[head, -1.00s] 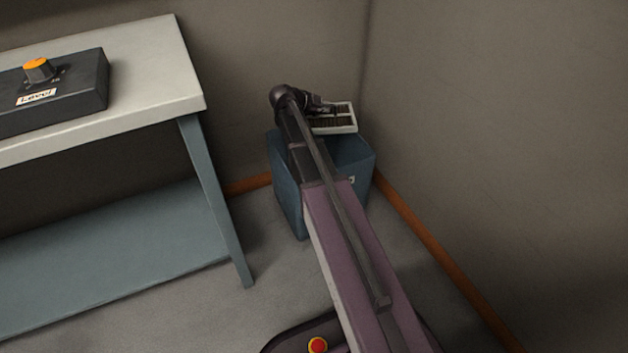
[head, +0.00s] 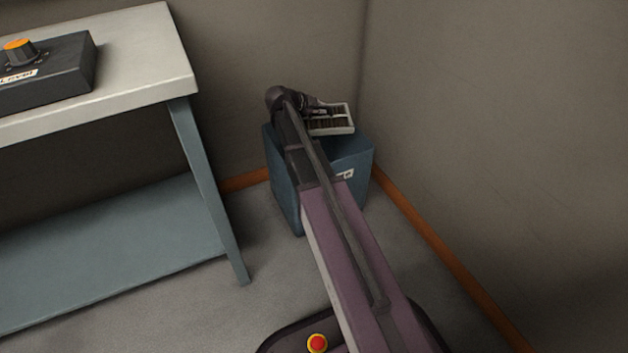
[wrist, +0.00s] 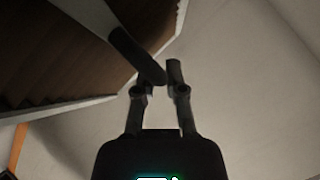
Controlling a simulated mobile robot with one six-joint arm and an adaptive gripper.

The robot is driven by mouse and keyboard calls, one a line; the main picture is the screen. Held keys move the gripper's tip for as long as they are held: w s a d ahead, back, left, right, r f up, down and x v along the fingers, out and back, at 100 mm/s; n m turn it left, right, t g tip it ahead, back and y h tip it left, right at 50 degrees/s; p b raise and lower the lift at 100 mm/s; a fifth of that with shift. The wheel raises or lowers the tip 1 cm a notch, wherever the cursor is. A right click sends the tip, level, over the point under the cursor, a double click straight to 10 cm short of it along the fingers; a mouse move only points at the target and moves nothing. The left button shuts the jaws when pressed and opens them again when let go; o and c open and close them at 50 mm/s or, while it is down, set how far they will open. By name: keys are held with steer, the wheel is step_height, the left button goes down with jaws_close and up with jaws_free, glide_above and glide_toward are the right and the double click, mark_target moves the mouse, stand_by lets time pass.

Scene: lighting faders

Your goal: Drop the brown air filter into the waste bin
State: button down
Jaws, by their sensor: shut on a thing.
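The brown air filter (head: 333,121) has dark brown pleats in a pale frame. In the head view it is at the far end of my arm, above the back of the blue-grey waste bin (head: 350,172). My gripper (head: 314,109) is shut on the filter's edge, partly hidden behind my wrist.
A pale-topped bench (head: 140,85) with blue-grey legs and a lower shelf stands at left. Walls close in behind and right of the bin, with an orange-brown skirting (head: 430,235). Grey floor is clear between bench and bin.

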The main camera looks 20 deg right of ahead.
steer(key=shift+f+b, duration=0.75)
steer(key=shift+f, duration=0.3)
steer(key=c, duration=0.6)
jaws_free()
steer(key=shift+c, duration=0.2)
steer(key=shift+r, duration=0.2)
